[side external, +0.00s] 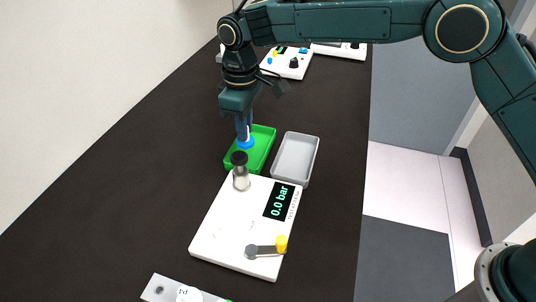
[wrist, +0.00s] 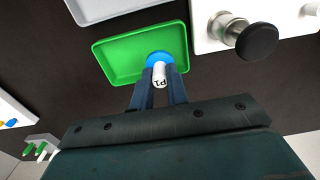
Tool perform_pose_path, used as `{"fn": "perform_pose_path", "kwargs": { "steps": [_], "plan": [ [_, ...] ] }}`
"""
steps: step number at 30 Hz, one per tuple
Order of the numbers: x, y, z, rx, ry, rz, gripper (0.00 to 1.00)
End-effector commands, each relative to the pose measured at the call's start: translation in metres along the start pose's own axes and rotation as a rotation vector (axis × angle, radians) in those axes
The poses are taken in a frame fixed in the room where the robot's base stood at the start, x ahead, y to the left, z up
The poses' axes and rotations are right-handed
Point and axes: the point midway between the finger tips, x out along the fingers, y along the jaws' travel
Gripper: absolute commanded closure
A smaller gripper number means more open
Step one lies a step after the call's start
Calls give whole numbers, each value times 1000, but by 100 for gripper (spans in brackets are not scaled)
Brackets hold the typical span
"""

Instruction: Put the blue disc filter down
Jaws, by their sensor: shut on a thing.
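The blue disc filter (wrist: 158,60) has a blue round face and a white stem marked "P1". My gripper (wrist: 160,93) is shut on it, with the stem between the two dark blue fingers in the wrist view. In the side view the blue disc (side external: 245,142) is at the fingertips of my gripper (side external: 243,130), over the green tray (side external: 268,146). The green tray (wrist: 110,66) lies behind the filter in the wrist view. I cannot tell whether the filter touches the tray floor.
A grey tray (side external: 296,155) stands right of the green one. A white device (side external: 228,215) reading "0.0 bar", with a black-capped cylinder (side external: 240,172) and a yellow knob (side external: 281,243), stands in front. A white control box (side external: 286,64) is behind. The dark table's left is clear.

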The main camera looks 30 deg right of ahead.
Motion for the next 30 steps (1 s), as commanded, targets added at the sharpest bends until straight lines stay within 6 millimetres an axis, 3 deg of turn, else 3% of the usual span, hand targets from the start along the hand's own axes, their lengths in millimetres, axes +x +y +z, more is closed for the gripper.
{"fn": "perform_pose_path", "kwargs": {
  "steps": [13,22,23,25,26,30],
  "plan": [
    [39,0,0,0,-2,-1,100],
    [45,-1,1,-1,-4,-1,100],
    [46,-1,1,-1,-4,-1,80],
    [46,-1,1,-1,-6,-2,66],
    [46,-1,1,-1,-6,-2,63],
    [46,-1,2,-1,-8,-2,63]
  ]
}}
